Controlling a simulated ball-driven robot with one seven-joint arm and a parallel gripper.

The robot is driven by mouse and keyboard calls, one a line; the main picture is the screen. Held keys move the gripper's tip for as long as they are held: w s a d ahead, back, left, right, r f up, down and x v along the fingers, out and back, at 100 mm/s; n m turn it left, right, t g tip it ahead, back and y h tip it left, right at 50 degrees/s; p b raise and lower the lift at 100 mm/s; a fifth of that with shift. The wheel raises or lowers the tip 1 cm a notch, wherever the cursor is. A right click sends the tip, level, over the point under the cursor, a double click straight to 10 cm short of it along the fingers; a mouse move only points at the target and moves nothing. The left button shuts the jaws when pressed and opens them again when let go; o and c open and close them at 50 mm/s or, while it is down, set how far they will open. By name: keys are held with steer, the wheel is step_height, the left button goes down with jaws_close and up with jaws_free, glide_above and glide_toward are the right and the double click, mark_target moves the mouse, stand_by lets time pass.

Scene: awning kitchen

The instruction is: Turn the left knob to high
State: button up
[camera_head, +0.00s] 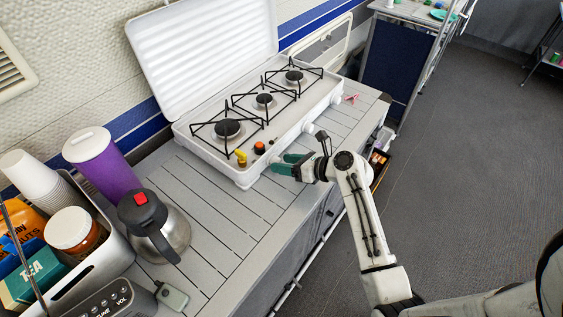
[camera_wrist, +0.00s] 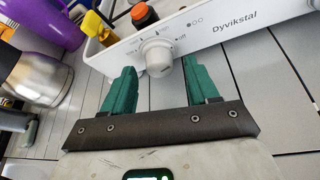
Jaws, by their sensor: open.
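The white left knob (camera_wrist: 157,57) sits on the stove's front panel. My gripper (camera_wrist: 160,78) is open and empty, with a finger on either side of the knob; contact is not clear. In the head view my gripper (camera_head: 283,164) is at the front of the white stove (camera_head: 292,118), and its fingers largely hide this knob.
A yellow object (camera_head: 241,157) and an orange-and-black object (camera_head: 259,148) are on the stove's near corner. A kettle (camera_head: 155,228), a purple container (camera_head: 101,170) and a filled bin (camera_head: 103,268) stand left. The slatted counter (camera_head: 210,205) between is clear.

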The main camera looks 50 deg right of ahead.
steer(key=shift+x, duration=0.8)
steer(key=c, duration=0.9)
